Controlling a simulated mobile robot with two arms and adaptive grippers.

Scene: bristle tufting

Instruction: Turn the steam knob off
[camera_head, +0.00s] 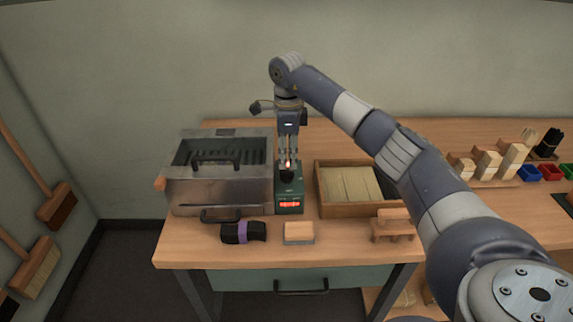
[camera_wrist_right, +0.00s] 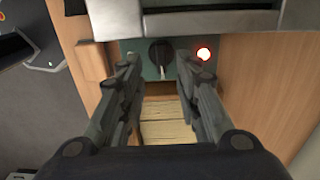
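In the head view the green control box (camera_head: 289,190) stands at the right end of the steel steamer box (camera_head: 222,188) and shows a red display. My right gripper (camera_head: 288,160) points down over the control box. In the wrist view its fingers (camera_wrist_right: 158,66) are apart, with the knob showing between their tips and gaps on both sides. My left gripper is out of view.
A wooden tray (camera_head: 348,209) with pale bristle material is right of the control box. A purple-banded black bundle (camera_head: 243,232) and a small wooden block (camera_head: 299,233) lie in front. Wooden blocks (camera_head: 488,163) stand farther right. Brooms hang on the left wall.

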